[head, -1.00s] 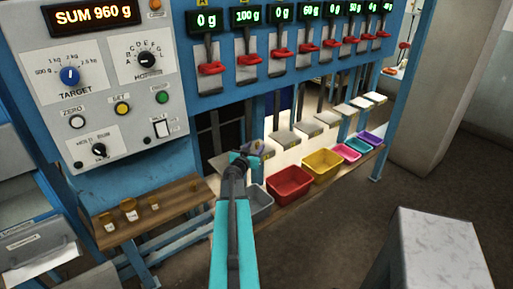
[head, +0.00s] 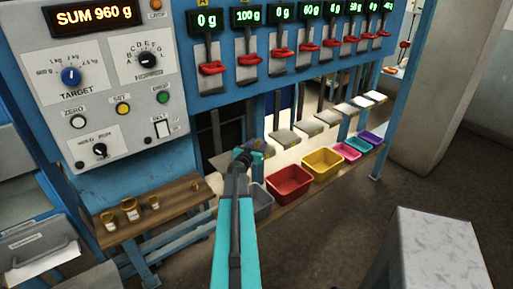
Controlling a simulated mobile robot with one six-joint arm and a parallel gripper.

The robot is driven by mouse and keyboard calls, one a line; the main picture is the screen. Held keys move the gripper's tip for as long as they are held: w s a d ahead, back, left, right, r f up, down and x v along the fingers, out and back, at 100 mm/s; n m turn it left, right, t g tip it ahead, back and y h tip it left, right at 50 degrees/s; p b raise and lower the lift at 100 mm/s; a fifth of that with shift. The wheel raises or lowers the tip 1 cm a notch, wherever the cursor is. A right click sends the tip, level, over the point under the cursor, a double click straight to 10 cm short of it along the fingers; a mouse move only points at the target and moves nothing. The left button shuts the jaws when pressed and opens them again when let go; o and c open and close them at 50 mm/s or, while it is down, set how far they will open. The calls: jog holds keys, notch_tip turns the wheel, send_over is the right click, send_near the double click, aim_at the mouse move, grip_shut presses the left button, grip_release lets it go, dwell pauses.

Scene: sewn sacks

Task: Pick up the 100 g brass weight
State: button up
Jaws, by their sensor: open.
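Small brass weights stand on the wooden shelf at the lower left: a front one (head: 110,222), a middle one (head: 131,208) and a rear one (head: 153,202). Their pale labels are too small to read, so I cannot tell which is 100 g. My gripper (head: 258,149) is at the end of the teal arm, in front of the weighing pans and well right of the shelf weights. It is open. Its fingertips are mostly hidden behind the wrist, and I see nothing held.
A blue frame carries a control panel (head: 110,75) reading SUM 960 g and a row of red levers. Pale pans (head: 288,138) stand below. Grey, red (head: 290,184), yellow (head: 322,162), pink and purple bins line the floor board. A marble-topped block (head: 435,245) stands front right.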

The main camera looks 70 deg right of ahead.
grip_shut()
jog(key=shift+r, duration=0.1)
notch_tip(320, 180, up, 10)
jog(key=shift+f+p, duration=0.1)
jog(key=shift+p, duration=0.8)
